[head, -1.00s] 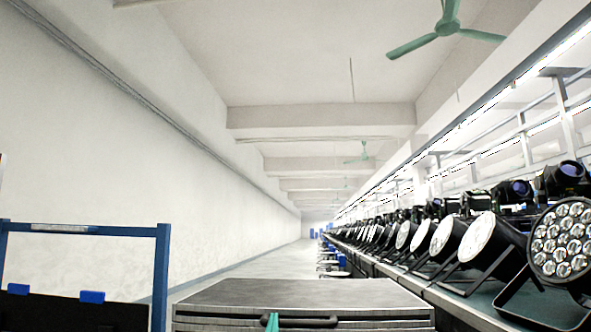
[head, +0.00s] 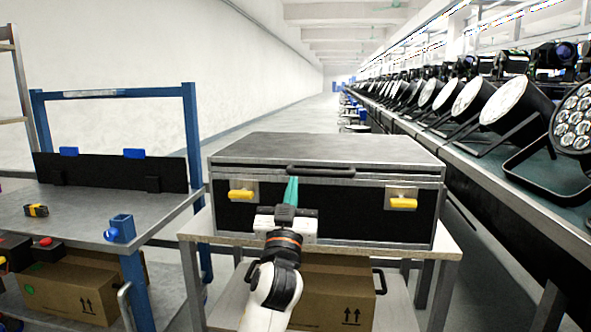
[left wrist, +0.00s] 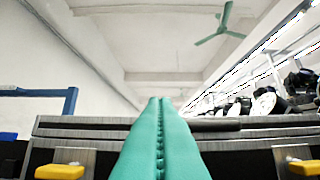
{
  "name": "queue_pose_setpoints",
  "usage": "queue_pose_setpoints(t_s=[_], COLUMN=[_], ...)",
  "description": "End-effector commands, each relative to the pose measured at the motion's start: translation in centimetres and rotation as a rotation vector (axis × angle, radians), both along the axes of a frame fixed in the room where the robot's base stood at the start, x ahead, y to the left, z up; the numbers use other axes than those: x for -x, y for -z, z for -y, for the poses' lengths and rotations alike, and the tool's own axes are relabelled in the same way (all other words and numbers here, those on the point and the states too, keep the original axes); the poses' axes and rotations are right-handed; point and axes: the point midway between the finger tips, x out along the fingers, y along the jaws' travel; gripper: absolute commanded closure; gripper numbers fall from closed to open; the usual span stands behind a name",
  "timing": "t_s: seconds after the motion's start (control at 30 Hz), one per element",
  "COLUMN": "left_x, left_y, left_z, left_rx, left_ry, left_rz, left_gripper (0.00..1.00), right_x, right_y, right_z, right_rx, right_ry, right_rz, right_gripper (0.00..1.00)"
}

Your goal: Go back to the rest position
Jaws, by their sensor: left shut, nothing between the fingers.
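My left gripper (head: 291,190) is in front of a black flight case with metal edges (head: 330,215), just below the dark handle on its lid (head: 320,171). Its green fingers are shut together with nothing between them, as the left wrist view also shows (left wrist: 160,135). Whether the fingertips touch the case I cannot tell. The case lid is down, and yellow latches (head: 242,195) sit on its front at left and right. My right gripper is not in view.
The case stands on a small light table (head: 452,247) with a cardboard box (head: 335,297) below. A blue-framed workbench (head: 85,212) stands at left. A long bench of par cans (head: 520,105) runs along the right. A floor aisle lies behind the case.

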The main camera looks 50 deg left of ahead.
Motion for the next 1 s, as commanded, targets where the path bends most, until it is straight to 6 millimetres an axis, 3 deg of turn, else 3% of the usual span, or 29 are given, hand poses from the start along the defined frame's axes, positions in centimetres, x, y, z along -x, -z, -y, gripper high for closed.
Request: queue_pose_setpoints(t_s=[0.4, 0.47, 0.53, 0.67, 0.77, 0.9, 1.0], left_x=[0.9, 0.6, 0.0, -1.2, -0.5, 3.8, 7.6], left_y=[0.6, 0.7, 0.9, 1.7, 2.7, 3.3, 3.1], left_z=[0.9, 1.6, 3.5, 10.5, 17.6, 26.2, 29.9], left_rx=[-0.006, -0.019, -0.057, -0.180, -0.275, -0.338, -0.331], left_ry=[0.002, 0.024, 0.079, 0.279, 0.482, 0.743, 0.860], left_rz=[0.001, -0.003, -0.007, 0.004, 0.060, 0.228, 0.374], left_gripper=[1.00, 1.00, 1.00, 1.00, 1.00, 1.00, 1.00], right_x=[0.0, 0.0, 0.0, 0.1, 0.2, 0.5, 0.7], right_y=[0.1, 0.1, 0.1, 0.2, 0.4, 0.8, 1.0], right_z=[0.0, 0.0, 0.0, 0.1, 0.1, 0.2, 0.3], right_rx=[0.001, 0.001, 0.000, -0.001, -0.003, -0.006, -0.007], right_ry=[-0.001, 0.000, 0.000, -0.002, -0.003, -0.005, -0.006], right_rz=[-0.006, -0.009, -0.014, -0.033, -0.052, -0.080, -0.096], right_gripper=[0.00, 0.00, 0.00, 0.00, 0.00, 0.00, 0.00])
